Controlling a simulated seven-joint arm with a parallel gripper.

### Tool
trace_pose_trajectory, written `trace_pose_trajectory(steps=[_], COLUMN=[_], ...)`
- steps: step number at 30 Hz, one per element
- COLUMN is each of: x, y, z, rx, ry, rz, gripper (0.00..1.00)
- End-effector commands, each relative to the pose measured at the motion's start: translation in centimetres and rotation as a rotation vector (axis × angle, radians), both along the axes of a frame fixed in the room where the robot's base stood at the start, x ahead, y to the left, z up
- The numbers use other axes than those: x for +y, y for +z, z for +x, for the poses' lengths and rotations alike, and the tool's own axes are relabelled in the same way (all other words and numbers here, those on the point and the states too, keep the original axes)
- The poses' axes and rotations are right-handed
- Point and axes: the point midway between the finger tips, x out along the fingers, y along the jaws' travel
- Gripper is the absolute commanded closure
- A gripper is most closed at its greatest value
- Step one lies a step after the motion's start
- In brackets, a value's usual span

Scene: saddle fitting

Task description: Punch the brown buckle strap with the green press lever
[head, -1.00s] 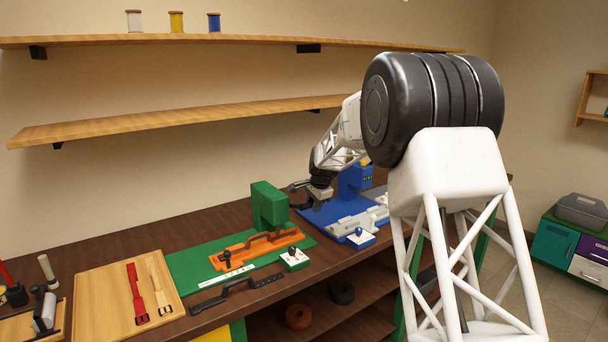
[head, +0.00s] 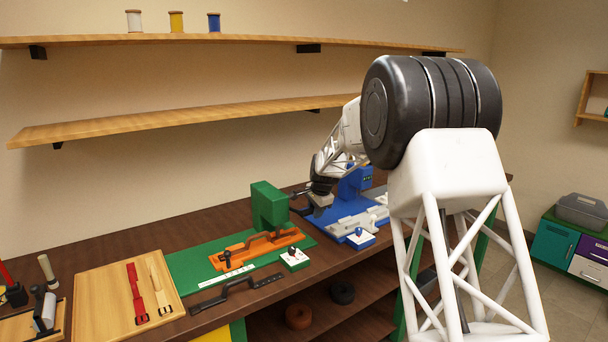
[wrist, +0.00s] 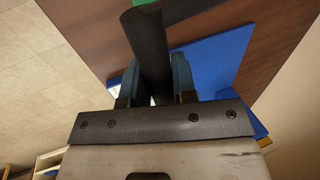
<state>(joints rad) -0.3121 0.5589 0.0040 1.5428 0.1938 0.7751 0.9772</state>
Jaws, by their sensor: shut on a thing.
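The green press (head: 268,206) stands on a green base on the bench. An orange plate (head: 226,262) lies in front of it, with a dark strap-like piece (head: 262,246) on it. I cannot tell for sure that this is the brown buckle strap. My gripper (head: 306,208) is between the green press and the blue press. In the wrist view my gripper (wrist: 157,95) is shut on a dark round bar (wrist: 150,50). It looks like the green press lever, and green shows just beyond it. The lever's joint is hidden.
The blue press (head: 355,180) and its blue base stand just right of my gripper. White blocks with knobs (head: 295,259) sit at the bench front. Another dark strap-like piece (head: 235,290) lies in front. A wooden board (head: 100,300) holds red (head: 137,295) and cream straps (head: 160,288).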

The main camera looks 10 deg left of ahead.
Motion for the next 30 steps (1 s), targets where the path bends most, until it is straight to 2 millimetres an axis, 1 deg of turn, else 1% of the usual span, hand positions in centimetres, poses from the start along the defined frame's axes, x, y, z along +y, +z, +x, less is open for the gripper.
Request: trace_pose_trajectory(steps=[1, 17, 30], x=[-0.1, -0.1, -0.3], y=[-0.5, -0.9, -2.6], z=[-0.2, -0.2, -0.4], rx=[0.006, 0.008, 0.006], ry=[0.0, 0.001, 0.001], rz=[-0.002, -0.002, -0.002], gripper=[0.88, 0.88, 0.88])
